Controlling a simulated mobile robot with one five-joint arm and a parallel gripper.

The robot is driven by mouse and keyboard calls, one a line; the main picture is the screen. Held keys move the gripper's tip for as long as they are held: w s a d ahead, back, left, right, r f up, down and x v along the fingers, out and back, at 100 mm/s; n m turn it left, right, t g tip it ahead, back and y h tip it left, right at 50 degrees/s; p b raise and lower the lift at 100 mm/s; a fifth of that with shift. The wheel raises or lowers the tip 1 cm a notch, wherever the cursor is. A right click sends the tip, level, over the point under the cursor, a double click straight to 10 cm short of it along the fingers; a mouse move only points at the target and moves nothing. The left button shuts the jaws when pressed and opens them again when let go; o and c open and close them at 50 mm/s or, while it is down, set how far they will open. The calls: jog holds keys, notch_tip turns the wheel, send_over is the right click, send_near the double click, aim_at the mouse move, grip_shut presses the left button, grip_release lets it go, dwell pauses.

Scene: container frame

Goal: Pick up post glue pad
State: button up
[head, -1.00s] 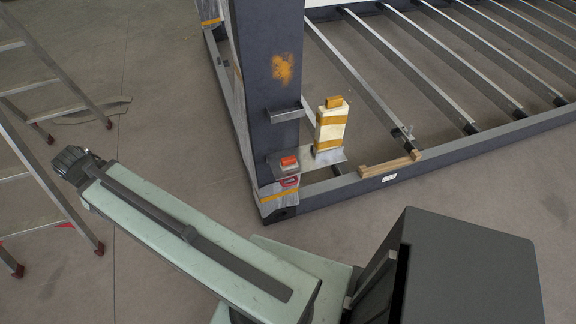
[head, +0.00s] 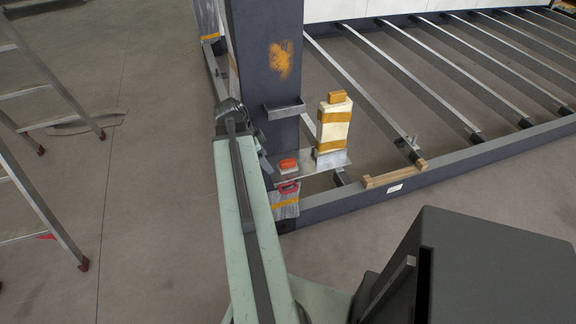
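A dark grey post (head: 265,28) stands at the frame corner. A rough orange glue-like patch (head: 280,58) is on its face. A small red-orange pad with a pale base (head: 288,166) lies on a metal plate (head: 318,163) at the post's foot. I cannot tell for sure which one is the post glue pad. My gripper (head: 230,106) is at the far end of my pale green arm. In the picture it overlaps the post's left edge, left of and above the red-orange pad. Its fingers are too small and dark to read. I see nothing in it.
A cream block with orange bands (head: 334,131) stands upright on the plate. A bracket (head: 284,106) juts from the post above. A wooden strip (head: 394,175) lies on the frame's front beam (head: 440,180). A ladder (head: 50,75) stands at left.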

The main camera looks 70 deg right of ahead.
aim_at(285, 161)
jog(key=s+d, duration=0.3)
jog(key=s, duration=0.1)
jog(key=shift+d, duration=0.2)
jog(key=b+x, duration=0.5)
jog(key=shift+s+d+f, duration=0.2)
jog(key=shift+s, duration=0.1)
jog(key=shift+r, duration=0.15)
jog(key=c, duration=1.5)
